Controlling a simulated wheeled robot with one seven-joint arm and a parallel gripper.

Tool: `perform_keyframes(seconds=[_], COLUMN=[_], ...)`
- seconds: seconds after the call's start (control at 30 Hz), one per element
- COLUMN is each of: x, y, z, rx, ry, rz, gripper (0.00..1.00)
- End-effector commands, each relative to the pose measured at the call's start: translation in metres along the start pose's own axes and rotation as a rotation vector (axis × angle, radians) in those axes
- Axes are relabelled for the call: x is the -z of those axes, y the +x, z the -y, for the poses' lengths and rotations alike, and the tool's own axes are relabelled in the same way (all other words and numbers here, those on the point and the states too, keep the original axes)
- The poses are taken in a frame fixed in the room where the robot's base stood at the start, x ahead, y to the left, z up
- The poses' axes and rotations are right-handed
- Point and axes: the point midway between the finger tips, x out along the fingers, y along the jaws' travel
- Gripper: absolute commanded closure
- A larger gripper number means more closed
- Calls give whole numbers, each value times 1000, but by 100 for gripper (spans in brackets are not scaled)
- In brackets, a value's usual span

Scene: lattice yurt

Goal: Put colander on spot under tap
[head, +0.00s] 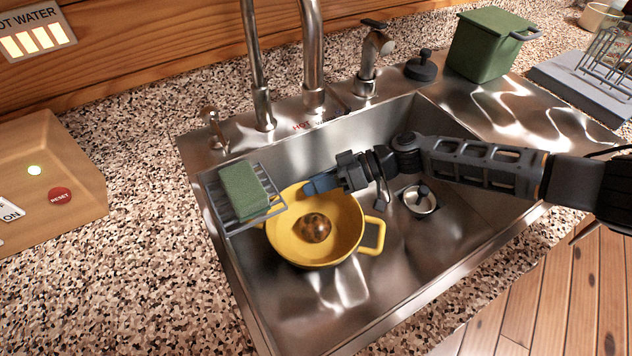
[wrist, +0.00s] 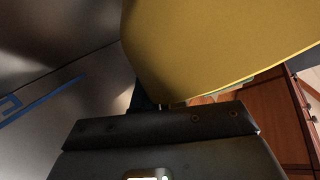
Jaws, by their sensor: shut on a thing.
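The yellow colander (head: 345,205) is inside the steel sink, with a round mottled brown thing (head: 315,228) in it. My gripper (head: 318,185) comes from the right and is shut on its far rim. In the wrist view the yellow wall of the colander (wrist: 210,45) fills the top, close against the jaws. I cannot tell whether its base touches the sink floor. Tall metal taps (head: 312,50) stand behind the sink. A blue line (wrist: 42,102) shows on the metal at left in the wrist view; I cannot tell whether it marks the spot.
A wire rack with a green sponge (head: 243,190) hangs at the sink's left, close to the colander. A drain with a plug (head: 418,200) lies right of the colander. A green bin (head: 485,45) and a dish rack (head: 605,60) stand at back right. The right sink floor is mostly clear.

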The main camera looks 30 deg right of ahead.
Motion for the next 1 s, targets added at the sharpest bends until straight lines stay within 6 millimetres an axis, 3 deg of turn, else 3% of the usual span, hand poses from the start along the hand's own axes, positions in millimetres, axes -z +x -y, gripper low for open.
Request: perform_keyframes(seconds=[0.37, 0.4, 0.67, 1.0], x=[-2, -3, -2, 0], y=[3, 3, 3, 0], z=[-2, -2, -1, -1], rx=[1, 0, 0, -1], ry=[0, 0, -1, -2], rz=[-2, -1, 0, 0], gripper=[100, 89, 64, 64])
